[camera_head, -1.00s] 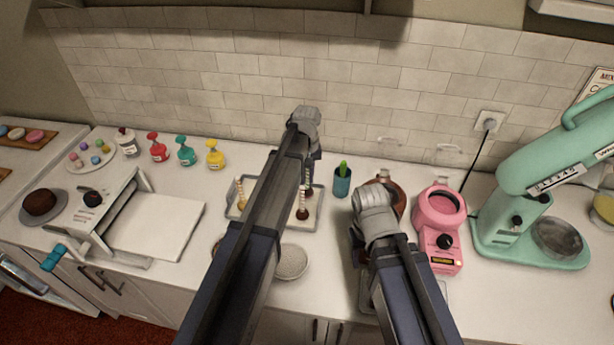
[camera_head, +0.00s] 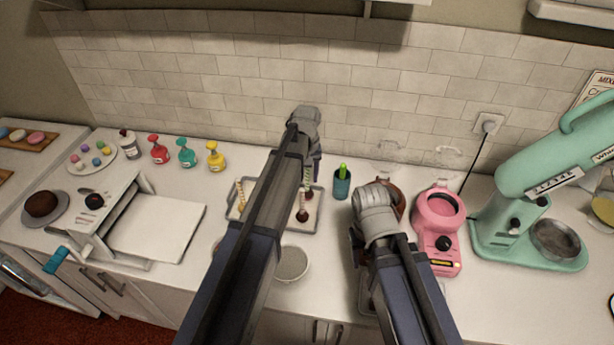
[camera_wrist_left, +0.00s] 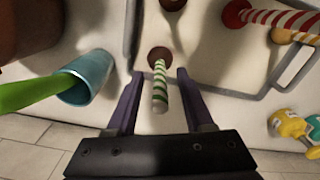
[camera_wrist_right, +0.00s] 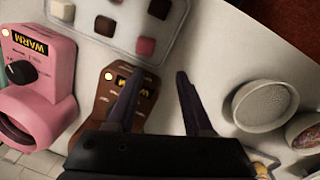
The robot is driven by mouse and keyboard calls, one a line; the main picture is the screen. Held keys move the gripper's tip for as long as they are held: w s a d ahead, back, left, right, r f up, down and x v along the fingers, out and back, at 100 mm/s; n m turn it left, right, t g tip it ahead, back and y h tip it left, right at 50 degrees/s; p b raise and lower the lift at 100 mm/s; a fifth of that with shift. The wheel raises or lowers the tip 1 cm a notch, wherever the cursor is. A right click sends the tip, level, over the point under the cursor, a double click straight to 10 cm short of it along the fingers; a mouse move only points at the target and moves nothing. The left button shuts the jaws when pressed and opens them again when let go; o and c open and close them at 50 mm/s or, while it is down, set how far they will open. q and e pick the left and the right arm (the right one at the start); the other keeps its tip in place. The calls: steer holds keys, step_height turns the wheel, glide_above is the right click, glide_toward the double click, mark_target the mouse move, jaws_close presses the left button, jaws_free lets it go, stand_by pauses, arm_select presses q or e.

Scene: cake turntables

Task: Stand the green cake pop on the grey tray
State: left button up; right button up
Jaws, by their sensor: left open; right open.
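The green cake pop, a brown ball (camera_wrist_left: 158,58) with a green-and-white striped stick (camera_wrist_left: 160,94), stands ball down, stick up, inside the grey tray (camera_wrist_left: 245,91) near its rim in the left wrist view. My left gripper (camera_wrist_left: 158,76) is open, its fingers on either side of the stick with gaps visible. In the head view, my left arm covers part of the tray (camera_head: 313,228), and the left gripper (camera_head: 314,168) is over its back right part. My right gripper (camera_wrist_right: 160,76) is open and empty above a brown warmer (camera_wrist_right: 127,98).
Other pops with red-striped sticks, one with a red ball (camera_wrist_left: 236,14), share the tray. A teal cup (camera_head: 342,188) stands right of it. A pink warmer (camera_head: 438,228) and green mixer (camera_head: 528,205) are further right. A bowl (camera_head: 291,263) sits in front.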

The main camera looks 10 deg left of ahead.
arm_select(q)
steer(key=shift+r+p, duration=3.05)
steer(key=shift+r, duration=0.35)
arm_select(e)
step_height(320, 180, up, 7)
